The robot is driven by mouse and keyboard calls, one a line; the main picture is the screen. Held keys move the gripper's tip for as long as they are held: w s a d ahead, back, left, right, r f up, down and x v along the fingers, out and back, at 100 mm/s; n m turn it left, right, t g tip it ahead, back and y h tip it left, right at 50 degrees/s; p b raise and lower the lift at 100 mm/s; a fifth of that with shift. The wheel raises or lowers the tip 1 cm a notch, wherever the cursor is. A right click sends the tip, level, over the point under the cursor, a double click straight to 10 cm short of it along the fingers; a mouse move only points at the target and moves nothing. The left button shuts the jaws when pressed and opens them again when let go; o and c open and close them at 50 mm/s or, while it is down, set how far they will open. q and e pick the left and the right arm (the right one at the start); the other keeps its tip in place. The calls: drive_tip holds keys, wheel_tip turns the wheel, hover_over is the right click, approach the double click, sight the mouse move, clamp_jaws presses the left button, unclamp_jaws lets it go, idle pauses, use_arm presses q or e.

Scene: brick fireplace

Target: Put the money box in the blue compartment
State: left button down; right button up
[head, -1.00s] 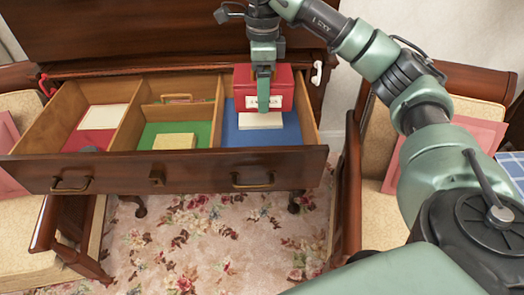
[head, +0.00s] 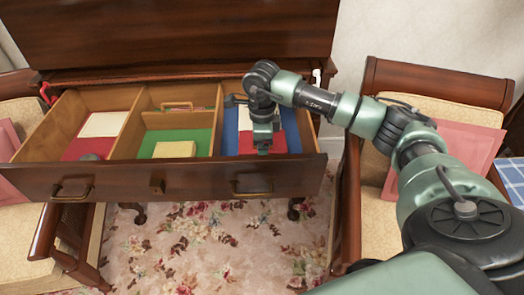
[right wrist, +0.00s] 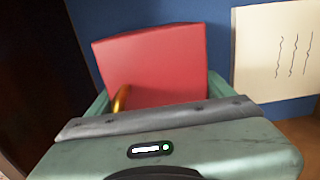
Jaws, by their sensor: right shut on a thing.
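The red money box (head: 280,142) is low inside the blue compartment (head: 293,139) at the right of the open drawer. My right gripper (head: 264,148) is shut on it from above and hides its middle. In the right wrist view the red box (right wrist: 155,58) sits between my green fingers, with a gold part (right wrist: 121,99) at its near edge. Blue compartment surface shows around it. I cannot tell whether the box touches the compartment floor. My left gripper is not in view.
A cream card with writing (right wrist: 276,52) lies in the blue compartment beside the box. The green compartment (head: 202,138) holds a cream pad (head: 174,149); the red compartment (head: 79,149) holds a cream card (head: 104,124). The drawer front (head: 120,180) is a raised edge. Chairs stand on both sides.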

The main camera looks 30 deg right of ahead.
drive_tip(key=shift+f, duration=0.3)
drive_tip(key=shift+f, duration=0.2)
drive_tip(key=o, duration=1.6)
drive_tip(key=shift+r, duration=0.15)
drive_tip(key=shift+r, duration=0.25)
wheel_tip(320, 180, up, 12)
drive_tip(key=shift+f+b, duration=0.15)
drive_tip(key=shift+b, duration=0.55)
